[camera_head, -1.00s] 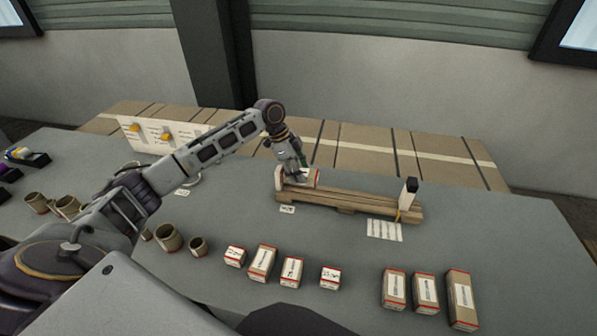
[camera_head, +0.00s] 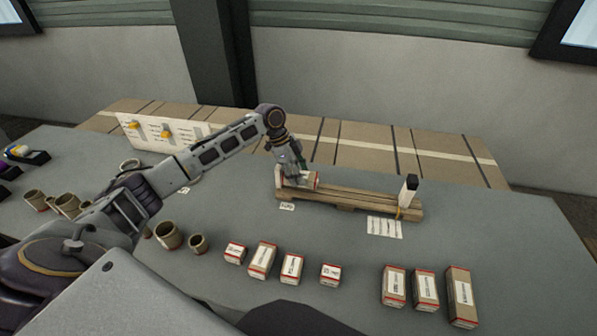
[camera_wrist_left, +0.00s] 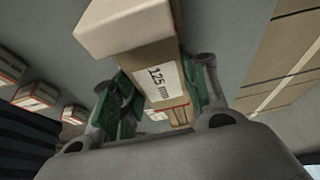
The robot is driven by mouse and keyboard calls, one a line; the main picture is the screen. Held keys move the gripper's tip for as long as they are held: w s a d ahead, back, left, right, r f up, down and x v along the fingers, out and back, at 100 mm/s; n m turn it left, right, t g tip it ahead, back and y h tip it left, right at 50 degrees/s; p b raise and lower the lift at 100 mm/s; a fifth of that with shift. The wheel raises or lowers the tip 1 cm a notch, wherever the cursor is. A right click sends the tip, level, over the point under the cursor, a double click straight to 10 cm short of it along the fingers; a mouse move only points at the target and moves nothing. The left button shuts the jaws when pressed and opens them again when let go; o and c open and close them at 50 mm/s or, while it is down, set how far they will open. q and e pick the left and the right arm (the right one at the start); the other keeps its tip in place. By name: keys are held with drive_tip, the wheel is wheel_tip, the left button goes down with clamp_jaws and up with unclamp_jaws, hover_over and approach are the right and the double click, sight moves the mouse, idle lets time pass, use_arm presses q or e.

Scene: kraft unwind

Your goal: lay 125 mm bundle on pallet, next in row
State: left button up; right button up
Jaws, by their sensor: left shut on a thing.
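A wooden pallet (camera_head: 352,202) lies on the grey table, with a pale stop at its left end and a white post with a black top (camera_head: 409,190) at its right end. My left gripper (camera_head: 294,170) is at the pallet's left end, shut on a kraft bundle (camera_head: 312,181). In the left wrist view the bundle (camera_wrist_left: 160,82) reads "125 mm" and sits between the green finger pads of the gripper (camera_wrist_left: 163,98). A cream block (camera_wrist_left: 125,25) is close beyond the bundle. Whether the bundle touches the pallet boards is hidden. My right gripper is not in view.
Several red-ended bundles (camera_head: 292,268) stand in the front row, with larger ones (camera_head: 425,290) at right. Brown cups (camera_head: 168,236) stand at left. A white board with orange knobs (camera_head: 166,134) is behind. A label sheet (camera_head: 384,228) lies before the pallet. The pallet's middle is clear.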

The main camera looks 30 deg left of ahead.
use_arm(q)
drive_tip(key=shift+f, duration=1)
drive_tip(key=shift+f, duration=0.2)
idle(0.3)
drive_tip(key=o, duration=1.1)
drive_tip(key=shift+o, duration=0.2)
drive_tip(key=shift+v, duration=5.95)
drive_tip(key=shift+s+f, duration=0.1)
drive_tip(key=shift+s, duration=0.05)
